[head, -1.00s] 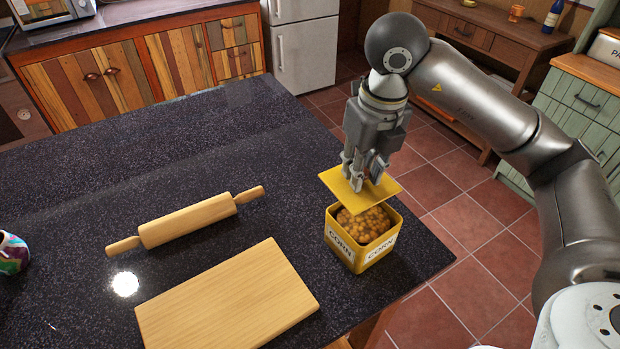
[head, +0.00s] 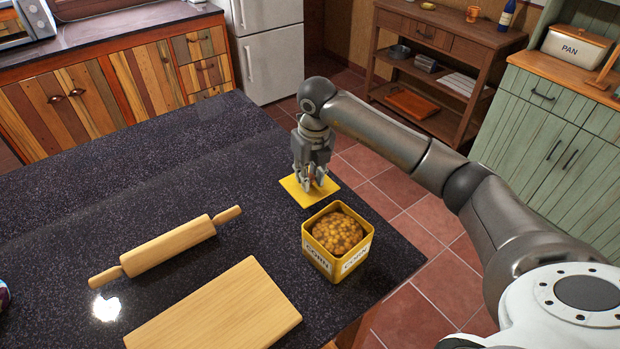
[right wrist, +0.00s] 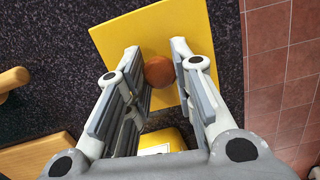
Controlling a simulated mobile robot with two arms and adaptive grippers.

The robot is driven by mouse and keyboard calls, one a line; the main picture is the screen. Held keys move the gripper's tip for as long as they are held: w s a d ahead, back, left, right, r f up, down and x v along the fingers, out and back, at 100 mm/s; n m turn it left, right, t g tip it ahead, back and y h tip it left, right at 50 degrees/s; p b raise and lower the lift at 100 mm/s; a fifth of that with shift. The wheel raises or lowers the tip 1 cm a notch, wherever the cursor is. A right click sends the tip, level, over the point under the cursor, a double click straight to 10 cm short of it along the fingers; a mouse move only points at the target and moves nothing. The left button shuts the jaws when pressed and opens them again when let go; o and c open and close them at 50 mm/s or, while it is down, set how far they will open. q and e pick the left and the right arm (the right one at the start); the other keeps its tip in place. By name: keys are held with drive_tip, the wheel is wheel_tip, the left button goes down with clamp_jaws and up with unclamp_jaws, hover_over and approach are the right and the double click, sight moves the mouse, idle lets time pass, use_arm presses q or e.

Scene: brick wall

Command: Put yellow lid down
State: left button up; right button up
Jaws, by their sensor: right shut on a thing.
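The square yellow lid (head: 301,194) is beside and behind the corn box, level, at or just above the dark countertop; I cannot tell if it touches. It also shows in the right wrist view (right wrist: 125,38), with a round brown knob (right wrist: 159,71) at its middle. My right gripper (head: 315,184) points down and is shut on the lid's knob; its fingers flank the knob in the right wrist view (right wrist: 158,72). The yellow corn box (head: 319,260) stands open and full of corn. My left gripper is not in view.
A wooden rolling pin (head: 168,248) and a cutting board (head: 220,312) lie on the dark countertop (head: 150,205) to the left. The countertop's right edge is close to the lid and box. The counter behind and left of the lid is clear.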

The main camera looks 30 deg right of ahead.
wheel_tip(320, 180, down, 2)
drive_tip(key=shift+s+p, duration=0.1)
drive_tip(key=shift+p, duration=0.35)
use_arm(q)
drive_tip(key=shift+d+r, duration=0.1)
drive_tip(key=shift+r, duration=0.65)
use_arm(e)
drive_tip(key=shift+f, duration=0.15)
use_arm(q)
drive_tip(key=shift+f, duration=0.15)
use_arm(e)
drive_tip(key=shift+f, duration=0.15)
drive_tip(key=o, duration=0.5)
drive_tip(key=shift+b, duration=0.3)
drive_tip(key=o, duration=0.5)
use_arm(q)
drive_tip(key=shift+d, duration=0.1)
